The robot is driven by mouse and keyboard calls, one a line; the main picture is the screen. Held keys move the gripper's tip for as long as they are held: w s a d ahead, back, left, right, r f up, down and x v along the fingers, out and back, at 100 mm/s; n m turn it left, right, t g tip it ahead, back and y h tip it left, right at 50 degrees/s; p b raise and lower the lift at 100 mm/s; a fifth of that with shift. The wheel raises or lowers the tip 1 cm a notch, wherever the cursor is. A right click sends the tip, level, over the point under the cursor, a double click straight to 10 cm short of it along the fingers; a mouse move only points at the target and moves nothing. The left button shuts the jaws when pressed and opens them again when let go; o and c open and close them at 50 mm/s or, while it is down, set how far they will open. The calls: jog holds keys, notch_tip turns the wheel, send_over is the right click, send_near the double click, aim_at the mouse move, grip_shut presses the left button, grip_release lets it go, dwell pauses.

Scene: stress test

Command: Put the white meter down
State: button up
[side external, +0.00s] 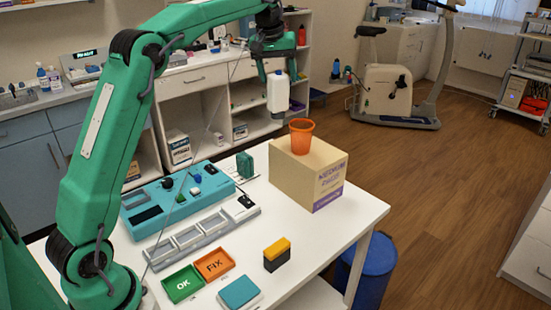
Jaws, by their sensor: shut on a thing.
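My gripper (268,76) is at the upper middle of the side external view, pointing down. It is shut on the white meter (278,93), a small white block with a darker lower end. The meter hangs upright in the air, apart from the white table (330,235). In the picture it appears above and a little left of the orange cup. Its exact height and depth over the table are hard to tell.
A cardboard box (300,180) bears an orange cup (301,137). A blue panel (150,212), grey compartment tray (200,235), green OK tray (182,285), orange FIX tray (214,264), yellow-black block (276,255) and teal block (239,292) occupy the table. Its right front is clear.

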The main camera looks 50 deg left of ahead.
jog(key=s+d+m, duration=0.4)
jog(key=s+d, duration=0.6)
jog(key=d, duration=0.4)
jog(key=s+d+f+n+h, duration=0.1)
jog(key=s+d+f, duration=0.7)
jog(key=d+f, duration=0.3)
jog(key=shift+d+f+h, duration=0.3)
jog(key=shift+d+f, duration=0.1)
jog(key=shift+f, duration=0.2)
jog(key=shift+n, duration=0.3)
jog(key=w+a+f, duration=0.2)
jog(key=a, duration=0.1)
jog(key=w+a+f, duration=0.2)
jog(key=a, duration=0.1)
jog(key=w+a+f, duration=0.2)
jog(key=a+f, duration=0.1)
jog(key=a, duration=0.1)
jog(key=shift+w, duration=0.2)
jog(key=shift+c, duration=0.2)
jog(key=shift+d+f, duration=0.1)
jog(key=shift+f, duration=1.9)
jog(key=o, duration=1.4)
jog(key=shift+f, duration=0.15)
